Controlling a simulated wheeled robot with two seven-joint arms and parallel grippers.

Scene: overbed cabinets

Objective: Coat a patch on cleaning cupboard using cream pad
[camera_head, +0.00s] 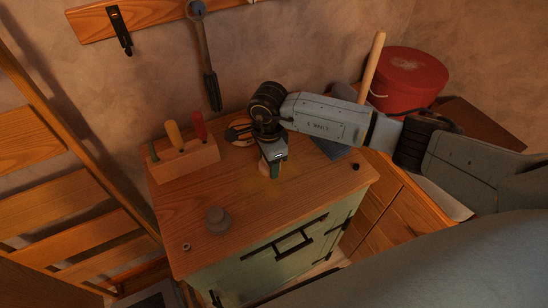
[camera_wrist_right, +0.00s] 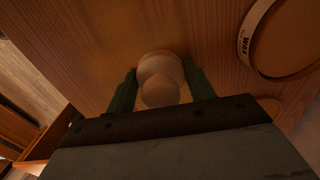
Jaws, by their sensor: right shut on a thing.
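The cleaning cupboard (camera_head: 215,253) has a wooden top and a pale green front with a dark handle. My right gripper (camera_head: 271,172) points down over the middle of the top. In the right wrist view its green fingers (camera_wrist_right: 160,92) are shut on the rounded cream pad (camera_wrist_right: 160,66), one finger on each side. The pad is low at the wooden surface; I cannot tell if it touches. A faint yellowish patch (camera_head: 262,191) shows on the top beside the gripper. My left gripper is not in view.
A wooden block (camera_head: 187,161) with coloured handles stands at the back left. A round tin (camera_wrist_right: 245,40) marked WAX lies near the gripper. A grey knobbed piece (camera_head: 218,220) and a small nut (camera_head: 186,246) sit front left. A red tub (camera_head: 408,78) stands back right.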

